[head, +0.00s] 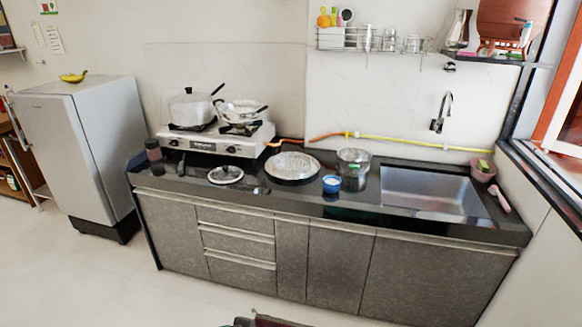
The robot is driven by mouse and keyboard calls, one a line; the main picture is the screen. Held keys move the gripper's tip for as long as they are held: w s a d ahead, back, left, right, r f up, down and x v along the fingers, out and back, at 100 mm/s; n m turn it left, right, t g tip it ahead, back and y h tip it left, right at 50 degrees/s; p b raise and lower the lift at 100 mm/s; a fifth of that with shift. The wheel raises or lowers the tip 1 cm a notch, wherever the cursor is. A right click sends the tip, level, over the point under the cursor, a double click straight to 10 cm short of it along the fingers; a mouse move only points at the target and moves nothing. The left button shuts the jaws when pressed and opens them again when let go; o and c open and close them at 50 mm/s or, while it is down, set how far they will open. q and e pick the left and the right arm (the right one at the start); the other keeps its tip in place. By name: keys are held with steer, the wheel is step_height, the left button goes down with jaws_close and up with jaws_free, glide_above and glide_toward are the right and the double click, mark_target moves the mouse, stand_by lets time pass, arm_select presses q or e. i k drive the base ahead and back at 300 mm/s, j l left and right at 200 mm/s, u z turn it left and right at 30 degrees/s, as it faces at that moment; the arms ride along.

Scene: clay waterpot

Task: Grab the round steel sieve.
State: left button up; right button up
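A wide, shallow, round silver piece (292,166), which looks like the round steel sieve, lies on the dark counter (275,196) right of the stove. Its mesh is too small to make out. A deeper round steel vessel (354,161) stands to its right, and a smaller round piece with a dark middle (225,174) lies to its left. Neither of my grippers can be made out in the head view. A small dark shape at the bottom edge is cut off and unclear.
A stove (216,138) with two pots stands at the counter's left. A blue cup (332,184) stands in front, between the silver piece and the steel vessel. A sink (430,192) is at right, a fridge (82,150) at left. The floor before the cabinets looks clear.

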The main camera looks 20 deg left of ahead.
mark_target(289, 173)
steer(key=i+j, duration=0.75)
steer(key=i, duration=0.25)
